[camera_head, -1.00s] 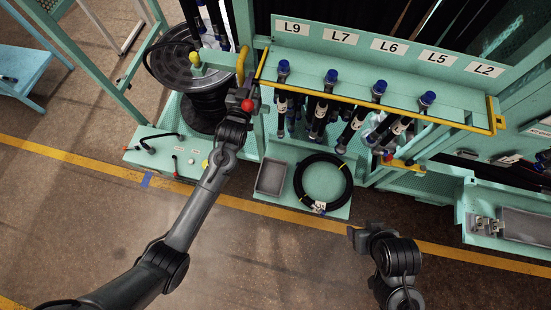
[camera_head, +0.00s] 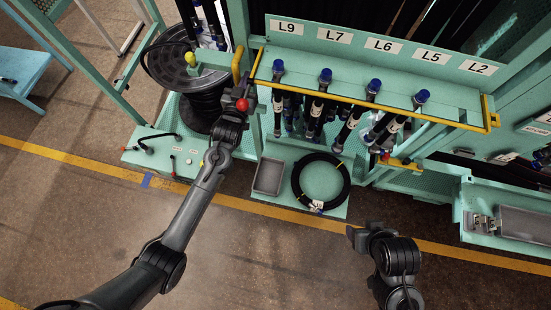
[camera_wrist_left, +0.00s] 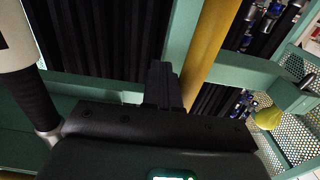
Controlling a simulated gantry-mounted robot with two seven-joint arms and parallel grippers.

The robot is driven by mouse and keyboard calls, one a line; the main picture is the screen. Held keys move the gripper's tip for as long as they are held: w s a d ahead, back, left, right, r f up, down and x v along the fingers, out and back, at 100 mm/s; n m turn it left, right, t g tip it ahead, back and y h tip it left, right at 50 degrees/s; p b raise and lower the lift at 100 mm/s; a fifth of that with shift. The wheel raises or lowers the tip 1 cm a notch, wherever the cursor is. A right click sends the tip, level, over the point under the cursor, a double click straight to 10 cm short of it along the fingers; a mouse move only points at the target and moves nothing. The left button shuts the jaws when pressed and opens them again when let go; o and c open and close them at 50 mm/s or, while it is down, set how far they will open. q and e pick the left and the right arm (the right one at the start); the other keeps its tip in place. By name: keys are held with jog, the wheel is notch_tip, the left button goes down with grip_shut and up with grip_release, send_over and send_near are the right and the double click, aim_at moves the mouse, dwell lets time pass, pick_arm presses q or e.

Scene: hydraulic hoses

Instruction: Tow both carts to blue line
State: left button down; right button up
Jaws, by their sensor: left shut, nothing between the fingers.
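The green hose rack (camera_head: 440,93) has white labels from L9 to L2 along its top and several black hoses with blue ends. A green reel stand (camera_head: 135,157) with a black hose reel (camera_head: 200,105) is left of it. A yellow upright handle (camera_head: 237,66) is between them. My left gripper (camera_head: 241,88) is at this handle, fingers shut. In the left wrist view, its dark fingers (camera_wrist_left: 163,85) are right beside a yellow bar (camera_wrist_left: 208,45); contact is unclear. A short blue floor mark (camera_head: 146,180) crosses the yellow line. My right gripper (camera_head: 355,237) is low right, fingers unclear.
A coiled black hose (camera_head: 345,182) and a grey tray (camera_head: 268,177) are on the rack's low shelf. A red ball (camera_head: 242,104) shows at my left wrist. Another green bench (camera_head: 475,238) is at right. The floor in front is clear.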

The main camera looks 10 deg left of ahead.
pick_arm(q)
jog(key=shift+a, duration=0.5)
pick_arm(e)
jog(key=shift+d+r, duration=0.1)
jog(key=shift+d, duration=0.15)
pick_arm(q)
jog(key=shift+w+a+f, duration=0.1)
jog(key=shift+a, duration=0.2)
pick_arm(e)
jog(key=shift+d, duration=0.1)
pick_arm(q)
jog(key=shift+a, duration=0.1)
jog(key=shift+a+f, duration=0.15)
jog(key=shift+a, duration=0.35)
pick_arm(e)
jog(key=shift+a, duration=0.3)
pick_arm(q)
jog(key=shift+d, duration=0.15)
jog(key=shift+d+r, duration=0.2)
jog(key=shift+d, duration=0.9)
pick_arm(e)
jog(key=shift+r, duration=0.1)
pick_arm(q)
jog(key=shift+s+p, duration=0.2)
jog(key=shift+p, duration=0.15)
pick_arm(e)
jog(key=shift+r, duration=0.15)
